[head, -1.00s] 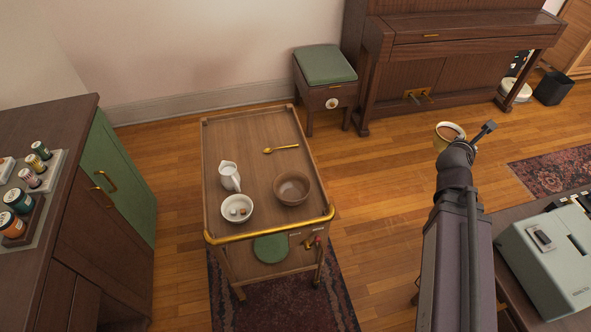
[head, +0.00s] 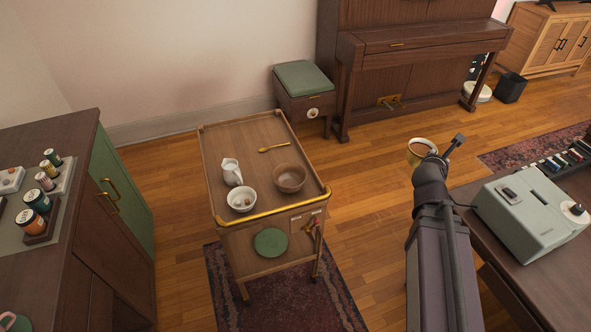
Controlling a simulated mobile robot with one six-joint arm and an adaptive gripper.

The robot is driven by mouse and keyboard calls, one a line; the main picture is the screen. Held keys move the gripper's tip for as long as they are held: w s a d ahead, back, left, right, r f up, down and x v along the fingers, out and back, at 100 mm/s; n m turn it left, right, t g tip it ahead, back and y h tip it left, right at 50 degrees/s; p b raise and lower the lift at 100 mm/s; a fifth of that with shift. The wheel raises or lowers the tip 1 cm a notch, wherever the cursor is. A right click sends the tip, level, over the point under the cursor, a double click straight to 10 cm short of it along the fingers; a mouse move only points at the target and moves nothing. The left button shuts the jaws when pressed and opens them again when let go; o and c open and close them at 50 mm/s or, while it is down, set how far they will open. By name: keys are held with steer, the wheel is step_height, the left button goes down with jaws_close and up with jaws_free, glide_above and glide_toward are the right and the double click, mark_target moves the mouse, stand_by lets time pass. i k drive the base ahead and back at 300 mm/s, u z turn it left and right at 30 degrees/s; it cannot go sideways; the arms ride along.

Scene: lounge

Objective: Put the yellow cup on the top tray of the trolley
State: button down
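The trolley's top tray (head: 228,142) is brown wood with a gold rail at the front. On it stand a white jug (head: 232,172), a white bowl (head: 241,200) with small pieces in it, a brown bowl (head: 290,178) and a gold spoon (head: 274,147).
The tray's far left part is bare. A stool with a green seat (head: 303,78) and a piano (head: 420,55) stand behind. A cabinet (head: 50,165) with jars is at left. A table with a pale green machine (head: 530,212) is at right, close to my arm.

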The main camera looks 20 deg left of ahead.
mark_target(239, 144)
steer(key=k, duration=0.7)
steer(key=u, duration=2.05)
steer(key=i, duration=0.4)
steer(key=z, duration=0.25)
